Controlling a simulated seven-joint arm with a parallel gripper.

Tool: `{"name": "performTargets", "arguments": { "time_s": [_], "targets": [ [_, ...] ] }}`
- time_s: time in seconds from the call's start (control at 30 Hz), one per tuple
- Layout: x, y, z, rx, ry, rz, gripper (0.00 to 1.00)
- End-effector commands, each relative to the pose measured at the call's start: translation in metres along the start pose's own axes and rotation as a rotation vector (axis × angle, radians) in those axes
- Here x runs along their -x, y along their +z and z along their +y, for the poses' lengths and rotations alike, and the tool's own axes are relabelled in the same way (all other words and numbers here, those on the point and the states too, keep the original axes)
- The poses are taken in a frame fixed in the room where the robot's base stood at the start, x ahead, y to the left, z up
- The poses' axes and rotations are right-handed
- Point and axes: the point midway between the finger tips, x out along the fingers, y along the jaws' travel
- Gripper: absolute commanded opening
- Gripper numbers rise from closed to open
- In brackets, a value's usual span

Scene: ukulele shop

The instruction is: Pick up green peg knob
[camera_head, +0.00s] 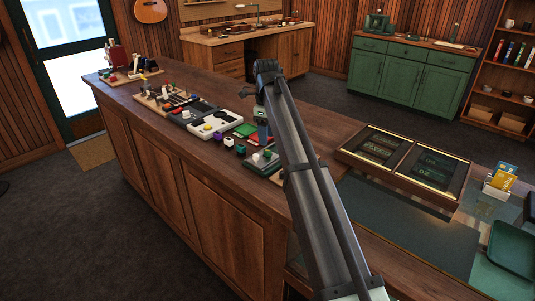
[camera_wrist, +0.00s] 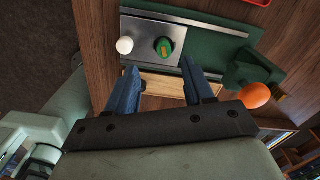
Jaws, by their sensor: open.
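In the head view my gripper (camera_head: 262,138) hangs over the counter beside small coloured pieces. I cannot tell for sure which small green piece there is the knob.
An orange knob (camera_wrist: 255,95) on a dark green block stands right of the fingers. A pale wooden strip (camera_wrist: 160,84) lies below the metal strip. The wooden counter (camera_head: 205,160) carries several trays and blocks left of my arm, and framed display panels (camera_head: 430,170) to its right.

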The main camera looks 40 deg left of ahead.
Motion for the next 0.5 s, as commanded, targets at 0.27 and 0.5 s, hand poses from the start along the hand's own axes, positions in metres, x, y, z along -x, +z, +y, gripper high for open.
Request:
{"name": "performTargets", "arguments": {
  "time_s": [0.27, 0.5],
  "targets": [
    [-0.015, -0.001, -0.002, 0.0, 0.0, 0.0, 0.52],
    [-0.045, -0.003, -0.006, 0.001, 0.001, 0.0, 0.52]
  ]
}}
